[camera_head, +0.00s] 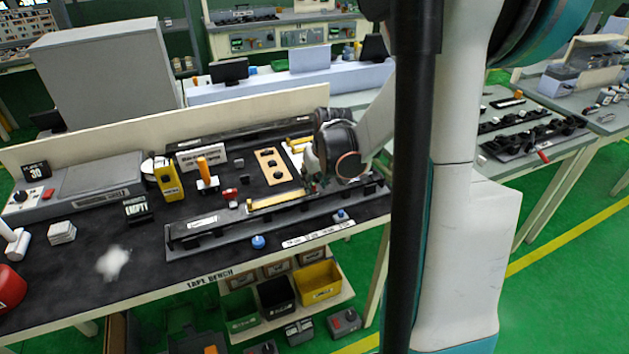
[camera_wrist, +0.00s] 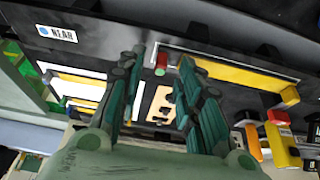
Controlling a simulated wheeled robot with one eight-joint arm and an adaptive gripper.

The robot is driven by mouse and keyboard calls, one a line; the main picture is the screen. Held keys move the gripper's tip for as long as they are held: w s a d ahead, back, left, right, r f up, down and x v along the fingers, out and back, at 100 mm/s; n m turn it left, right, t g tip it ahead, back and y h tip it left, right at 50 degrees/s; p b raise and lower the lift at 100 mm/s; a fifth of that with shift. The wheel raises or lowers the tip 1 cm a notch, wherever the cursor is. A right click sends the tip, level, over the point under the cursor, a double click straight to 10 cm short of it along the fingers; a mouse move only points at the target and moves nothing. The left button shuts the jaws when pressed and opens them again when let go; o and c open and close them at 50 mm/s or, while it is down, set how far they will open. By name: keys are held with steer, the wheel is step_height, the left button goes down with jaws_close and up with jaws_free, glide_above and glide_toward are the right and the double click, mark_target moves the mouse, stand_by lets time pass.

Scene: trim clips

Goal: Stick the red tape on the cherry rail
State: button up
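My gripper (camera_wrist: 162,60) shows two dark green fingers spread apart in the wrist view, with nothing visibly clamped. In the head view my gripper (camera_head: 318,184) is over the right part of the front rail assembly. A small red piece (camera_wrist: 161,58) with a green end is between and beyond the fingertips, by the dark rail (camera_wrist: 115,45); I cannot tell whether it is the red tape. A yellow-gold strip (camera_wrist: 240,76) lies along this rail, and also shows in the head view (camera_head: 275,200). I cannot tell which rail is cherry.
A small red object (camera_head: 230,194), an orange-handled tool (camera_head: 205,172) and a yellow device (camera_head: 168,180) stand behind the rail. A tan plate with holes (camera_head: 272,167) lies nearby. A long black rail (camera_head: 240,140) runs along the back. The mat's left front holds a white patch (camera_head: 113,263).

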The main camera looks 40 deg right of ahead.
steer(key=v, duration=1.1)
steer(key=shift+r, duration=0.25)
steer(key=shift+s, duration=0.1)
